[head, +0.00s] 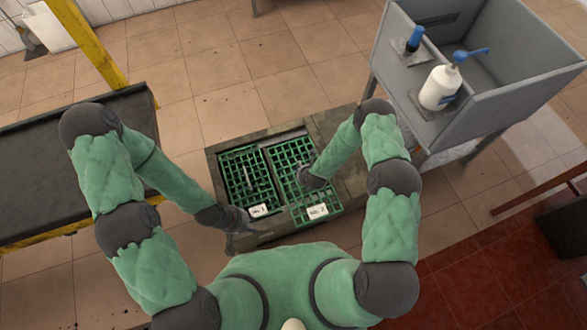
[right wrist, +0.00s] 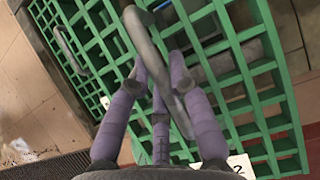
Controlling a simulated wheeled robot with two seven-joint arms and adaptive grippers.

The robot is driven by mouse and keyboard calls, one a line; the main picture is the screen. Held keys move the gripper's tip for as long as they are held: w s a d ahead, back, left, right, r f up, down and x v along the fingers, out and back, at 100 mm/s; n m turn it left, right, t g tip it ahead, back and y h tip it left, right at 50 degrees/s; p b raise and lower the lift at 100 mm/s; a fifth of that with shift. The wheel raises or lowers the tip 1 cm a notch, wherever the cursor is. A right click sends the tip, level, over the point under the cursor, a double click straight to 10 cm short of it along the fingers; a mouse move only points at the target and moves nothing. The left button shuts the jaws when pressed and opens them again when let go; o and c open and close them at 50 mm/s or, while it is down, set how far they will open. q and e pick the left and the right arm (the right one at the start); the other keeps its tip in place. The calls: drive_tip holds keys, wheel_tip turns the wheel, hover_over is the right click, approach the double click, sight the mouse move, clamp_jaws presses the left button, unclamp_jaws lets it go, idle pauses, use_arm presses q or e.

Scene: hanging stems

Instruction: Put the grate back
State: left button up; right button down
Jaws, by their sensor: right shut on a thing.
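The green grate marked No. 2 (head: 290,175) is at the right of the floor channel, its near edge reaching over the channel frame (head: 262,232); I cannot tell how far it is raised. My right gripper (head: 310,180) is shut on its grey bar handle (right wrist: 150,45), with purple fingers (right wrist: 160,85) around the bar in the right wrist view. The green grate marked No. 1 (head: 236,182) lies beside it on the left, and its own handle (right wrist: 68,48) shows in the right wrist view. My left gripper (head: 232,242) hangs near the channel's left front corner; its fingers are unclear.
A grey sink (head: 430,115) on legs stands at the right, with a white pump bottle (head: 440,88) and a blue-topped item (head: 414,40) on it. A dark table with yellow edges (head: 40,150) is at the left. Tiled floor (head: 235,60) beyond the channel is clear.

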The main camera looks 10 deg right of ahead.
sight(298, 156)
drive_tip(key=shift+w+f, duration=0.1)
drive_tip(key=shift+w, duration=0.4)
drive_tip(key=w+f+b, duration=0.1)
drive_tip(key=w, duration=0.1)
drive_tip(key=w+f+b, duration=0.1)
drive_tip(key=w+f, duration=0.1)
drive_tip(key=w, duration=0.1)
drive_tip(key=w+f+b, duration=0.1)
drive_tip(key=w+b, duration=0.1)
drive_tip(key=w, duration=0.1)
drive_tip(key=shift+w+d+f, duration=0.1)
drive_tip(key=shift+w+f, duration=0.05)
drive_tip(key=shift+w, duration=0.1)
drive_tip(key=w+f+b, duration=0.1)
drive_tip(key=w+f, duration=0.1)
drive_tip(key=w+f+b, duration=0.2)
drive_tip(key=shift+w+d+f, duration=0.1)
drive_tip(key=shift+d+f, duration=0.05)
drive_tip(key=shift+f, duration=0.25)
drive_tip(key=f+b, duration=0.1)
drive_tip(key=f, duration=0.2)
drive_tip(key=shift+w+f+b, duration=0.15)
drive_tip(key=shift+w+b, duration=0.05)
drive_tip(key=shift+b, duration=0.1)
drive_tip(key=shift+f, duration=0.65)
drive_tip(key=c, duration=1.1)
unclamp_jaws()
drive_tip(key=shift+s+f, duration=0.1)
drive_tip(key=shift+s, duration=0.1)
drive_tip(key=shift+c, duration=0.2)
